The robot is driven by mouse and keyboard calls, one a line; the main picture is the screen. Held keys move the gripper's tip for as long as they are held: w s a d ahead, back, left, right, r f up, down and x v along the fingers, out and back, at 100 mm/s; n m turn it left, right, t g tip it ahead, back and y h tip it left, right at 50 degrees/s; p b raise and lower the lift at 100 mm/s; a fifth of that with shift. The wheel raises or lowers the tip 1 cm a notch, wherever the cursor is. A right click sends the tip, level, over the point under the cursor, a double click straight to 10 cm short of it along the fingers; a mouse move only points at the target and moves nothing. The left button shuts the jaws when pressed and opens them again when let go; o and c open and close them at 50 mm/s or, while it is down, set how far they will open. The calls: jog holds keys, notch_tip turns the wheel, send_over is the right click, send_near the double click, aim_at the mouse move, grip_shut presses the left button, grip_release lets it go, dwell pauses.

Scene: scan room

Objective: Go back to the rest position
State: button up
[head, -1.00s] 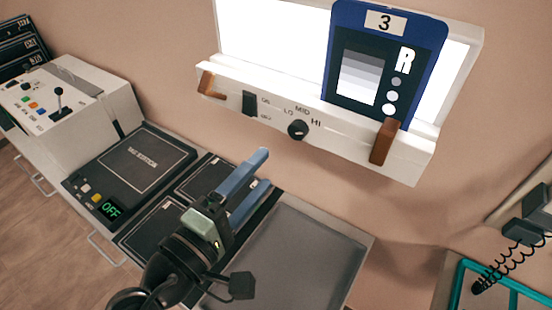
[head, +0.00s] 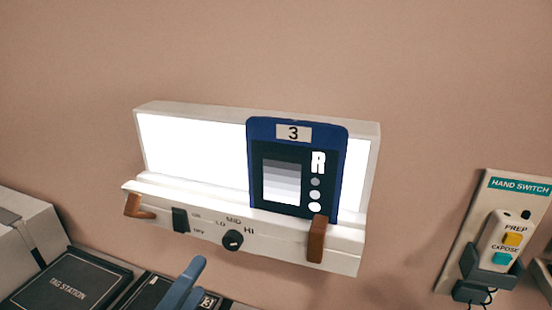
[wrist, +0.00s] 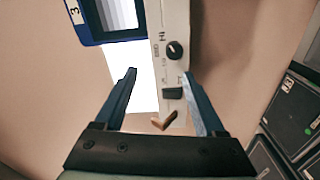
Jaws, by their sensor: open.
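My gripper (head: 186,282) shows at the bottom edge of the head view, only its blue fingers in sight, below the wall light box (head: 165,150). In the wrist view my gripper (wrist: 158,74) is open, its two fingers apart with nothing held between them. The light box front (wrist: 180,20) with its knob (wrist: 175,50) lies beyond the fingertips, apart from them as far as I can tell. The rest of my arm is out of the head view.
A blue film marked 3 and R (head: 297,133) stands on the lit box, by the right brown clip (head: 316,238). A hand switch (head: 505,245) hangs on the wall at right. A tag station (head: 70,285) lies at lower left. The wall above is bare.

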jog(key=w+d+r+m+t+y, duration=0.1)
jog(key=w+d+r+m, duration=0.1)
jog(key=r, duration=0.3)
jog(key=w+d+r+m+t, duration=0.1)
jog(key=w+d+r+m, duration=0.15)
jog(key=r, duration=0.25)
jog(key=s+d+r+m+t+y, duration=0.1)
jog(key=s+d+r+m+t, duration=0.2)
jog(key=r, duration=0.5)
jog(key=s+d+r+m+t+y, duration=0.1)
jog(key=s+d+r+m+t, duration=0.15)
jog(key=r, duration=0.55)
jog(key=s+d+r+m+t+y, duration=0.1)
jog(key=s+d+r+m+t, duration=0.15)
jog(key=r, duration=0.65)
notch_tip(320, 180, down, 18)
jog(key=b, duration=1.7)
jog(key=shift+d+r+m, duration=0.15)
jog(key=shift+r+m, duration=0.05)
jog(key=shift+m, duration=0.15)
jog(key=shift+c, duration=0.4)
